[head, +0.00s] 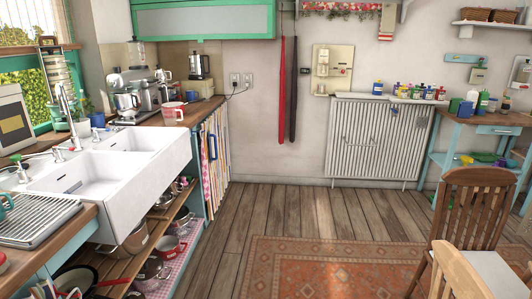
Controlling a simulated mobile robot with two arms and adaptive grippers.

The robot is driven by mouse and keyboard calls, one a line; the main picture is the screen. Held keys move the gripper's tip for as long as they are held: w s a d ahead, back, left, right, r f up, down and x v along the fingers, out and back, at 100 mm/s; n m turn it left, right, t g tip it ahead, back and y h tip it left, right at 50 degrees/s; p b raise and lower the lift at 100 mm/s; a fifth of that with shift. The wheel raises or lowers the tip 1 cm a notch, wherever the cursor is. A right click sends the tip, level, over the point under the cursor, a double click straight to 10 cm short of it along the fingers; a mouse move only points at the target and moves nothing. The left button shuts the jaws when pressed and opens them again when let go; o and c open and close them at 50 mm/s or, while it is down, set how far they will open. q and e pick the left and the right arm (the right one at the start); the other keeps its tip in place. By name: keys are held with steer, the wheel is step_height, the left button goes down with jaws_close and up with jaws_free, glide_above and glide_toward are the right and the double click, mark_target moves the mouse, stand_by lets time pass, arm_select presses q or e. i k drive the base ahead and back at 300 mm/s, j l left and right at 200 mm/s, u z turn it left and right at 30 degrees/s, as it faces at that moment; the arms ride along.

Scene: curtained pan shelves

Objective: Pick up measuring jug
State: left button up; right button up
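What looks like the measuring jug (172,111), pale with red markings, stands upright on the wooden worktop (200,108) beyond the sink, close to the worktop's front edge. It is small in the head view, so its details are hard to make out. A silver stand mixer (127,101) and other appliances stand behind and to the left of it. Neither of my grippers is in view.
A white double sink (150,165) fills the left, with open shelves of pans (150,268) below it. A striped curtain (213,150) hangs under the worktop. Wooden floor (225,225) lies clear in front. A rug (335,268) and wooden chairs (475,205) are at the right.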

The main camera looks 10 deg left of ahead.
mark_target(168, 114)
steer(key=i, duration=2)
steer(key=i+u, duration=0.15)
steer(key=i, duration=0.35)
steer(key=i+l+u, duration=0.2)
steer(key=i, duration=0.3)
steer(key=i+u, duration=0.15)
steer(key=i, duration=0.3)
steer(key=i+l+u, duration=0.15)
steer(key=i, duration=0.35)
steer(key=l, duration=0.1)
